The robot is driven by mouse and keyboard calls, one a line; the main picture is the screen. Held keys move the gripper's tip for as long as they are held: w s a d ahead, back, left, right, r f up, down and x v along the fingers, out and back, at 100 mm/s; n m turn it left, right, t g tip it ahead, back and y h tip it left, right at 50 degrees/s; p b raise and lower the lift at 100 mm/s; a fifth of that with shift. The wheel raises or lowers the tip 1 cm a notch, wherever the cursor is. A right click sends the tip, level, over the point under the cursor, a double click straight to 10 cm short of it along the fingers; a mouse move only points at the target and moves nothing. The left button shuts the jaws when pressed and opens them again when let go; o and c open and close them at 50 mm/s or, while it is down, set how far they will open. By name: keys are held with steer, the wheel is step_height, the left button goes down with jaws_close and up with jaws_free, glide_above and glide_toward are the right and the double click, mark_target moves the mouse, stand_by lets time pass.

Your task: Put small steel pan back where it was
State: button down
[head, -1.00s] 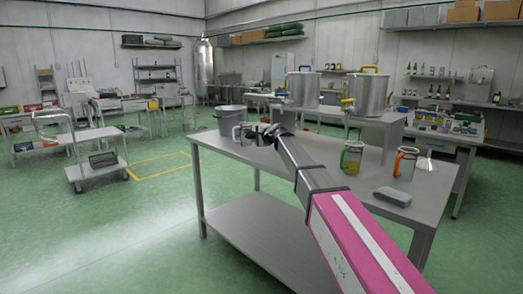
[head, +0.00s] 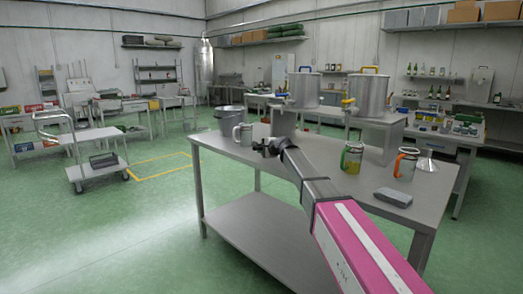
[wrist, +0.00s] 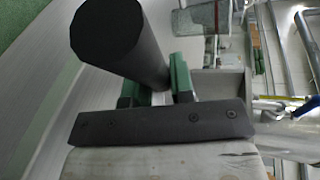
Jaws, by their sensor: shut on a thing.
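My gripper (head: 270,148) is over the far left part of the near steel table (head: 325,160). In the wrist view its green fingers (wrist: 157,88) are shut on a thick dark handle, which I take for the handle of the small steel pan (wrist: 118,38). The handle's end points up toward the camera. The pan's body is hidden or cannot be told apart in either view, and I cannot tell whether it touches the table.
A large pot (head: 229,117) and a steel mug (head: 243,134) stand left of my gripper. The table's middle is fairly clear.

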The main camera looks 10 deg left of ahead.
steer(key=shift+f, duration=0.15)
steer(key=c, duration=1)
jaws_free()
steer(key=shift+r, duration=0.2)
steer(key=v, duration=1.2)
